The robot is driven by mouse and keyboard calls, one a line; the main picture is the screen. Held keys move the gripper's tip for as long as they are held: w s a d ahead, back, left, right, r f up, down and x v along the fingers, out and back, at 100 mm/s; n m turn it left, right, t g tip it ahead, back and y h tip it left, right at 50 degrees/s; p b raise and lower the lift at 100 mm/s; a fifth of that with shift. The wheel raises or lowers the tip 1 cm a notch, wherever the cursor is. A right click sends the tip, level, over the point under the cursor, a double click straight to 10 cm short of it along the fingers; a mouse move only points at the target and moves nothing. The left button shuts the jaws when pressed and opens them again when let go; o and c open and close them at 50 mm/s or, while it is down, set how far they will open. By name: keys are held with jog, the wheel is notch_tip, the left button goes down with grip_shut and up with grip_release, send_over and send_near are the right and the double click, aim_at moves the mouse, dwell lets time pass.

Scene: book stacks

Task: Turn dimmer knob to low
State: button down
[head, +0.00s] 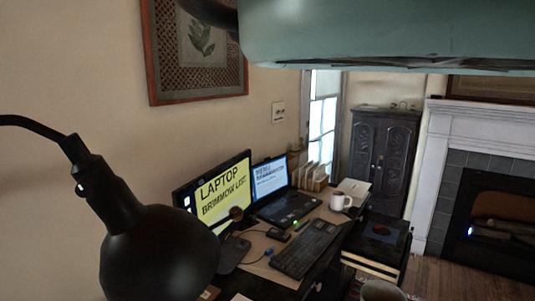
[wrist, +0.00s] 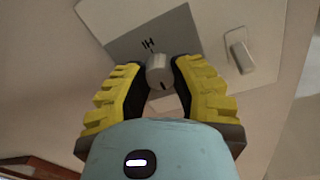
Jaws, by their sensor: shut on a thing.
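In the wrist view, a small pale grey dimmer knob (wrist: 159,72) sits on a wall plate (wrist: 165,28) with a darker grey patch and the letters "HI" above the knob, seen upside down. A dark mark shows on the knob's lower edge in the picture. My gripper (wrist: 161,66) has its yellow-padded fingers on either side of the knob and is shut on it. The inner finger faces hide part of the plate. I cannot make out any "low" marking. The gripper's fingers do not show in the head view.
A pale switch lever (wrist: 241,54) sticks out right of the knob. A black lamp (head: 158,255) is in front.

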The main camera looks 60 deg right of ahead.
jog(key=shift+n, duration=0.5)
jog(key=c, duration=0.7)
grip_release()
jog(key=shift+s+f, duration=0.1)
